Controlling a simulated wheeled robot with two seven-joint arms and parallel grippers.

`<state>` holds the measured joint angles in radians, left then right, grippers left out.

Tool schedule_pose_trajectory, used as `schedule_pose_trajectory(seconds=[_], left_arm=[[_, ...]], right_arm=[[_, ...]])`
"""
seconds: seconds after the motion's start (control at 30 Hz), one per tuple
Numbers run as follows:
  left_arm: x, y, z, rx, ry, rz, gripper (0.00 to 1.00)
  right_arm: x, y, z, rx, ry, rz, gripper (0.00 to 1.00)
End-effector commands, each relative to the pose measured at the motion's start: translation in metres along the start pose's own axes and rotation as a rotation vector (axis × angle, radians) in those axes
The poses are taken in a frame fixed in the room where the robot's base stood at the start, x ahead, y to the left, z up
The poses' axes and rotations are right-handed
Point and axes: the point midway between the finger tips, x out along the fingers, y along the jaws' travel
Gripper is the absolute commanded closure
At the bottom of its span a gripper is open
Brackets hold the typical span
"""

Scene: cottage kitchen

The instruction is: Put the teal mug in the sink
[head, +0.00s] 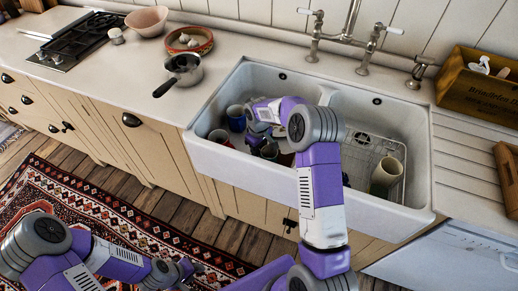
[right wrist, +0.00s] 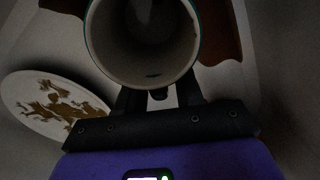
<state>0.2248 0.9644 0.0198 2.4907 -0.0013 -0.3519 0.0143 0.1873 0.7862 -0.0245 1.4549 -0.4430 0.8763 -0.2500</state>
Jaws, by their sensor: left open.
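The teal mug (right wrist: 142,75) shows in the right wrist view, its pale inside facing the camera and a thin teal rim around it. My right gripper (right wrist: 160,97) has its dark fingers at the mug's lower side and appears shut on it; the mug hides the fingertips. In the head view my right arm reaches into the left basin of the white sink (head: 216,158), and my right gripper (head: 262,128) is low inside it. The arm partly hides the mug there. My left gripper (head: 187,270) is open and empty above the rug, in front of the cabinets.
A blue mug (head: 236,118) and a red mug (head: 219,137) are in the left basin. A stained plate (right wrist: 52,105) lies beside the gripper. A saucepan (head: 182,72) sits on the counter left of the sink.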

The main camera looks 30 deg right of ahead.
Motion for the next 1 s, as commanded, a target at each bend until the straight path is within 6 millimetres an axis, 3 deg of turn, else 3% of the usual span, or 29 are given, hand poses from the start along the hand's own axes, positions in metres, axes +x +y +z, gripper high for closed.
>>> schedule_pose_trajectory(seconds=[0.43,0.8,1.0], left_arm=[[-0.004,0.001,0.000,0.000,0.000,0.000,0.58],[-0.024,0.009,0.001,0.000,0.000,0.000,0.58],[-0.030,0.011,0.001,0.000,0.000,0.000,0.58]], right_arm=[[-0.010,0.000,0.000,0.000,0.001,0.001,0.55],[-0.086,0.000,-0.001,0.000,0.003,0.002,0.55],[-0.115,0.000,0.000,0.000,0.001,0.000,0.55]])
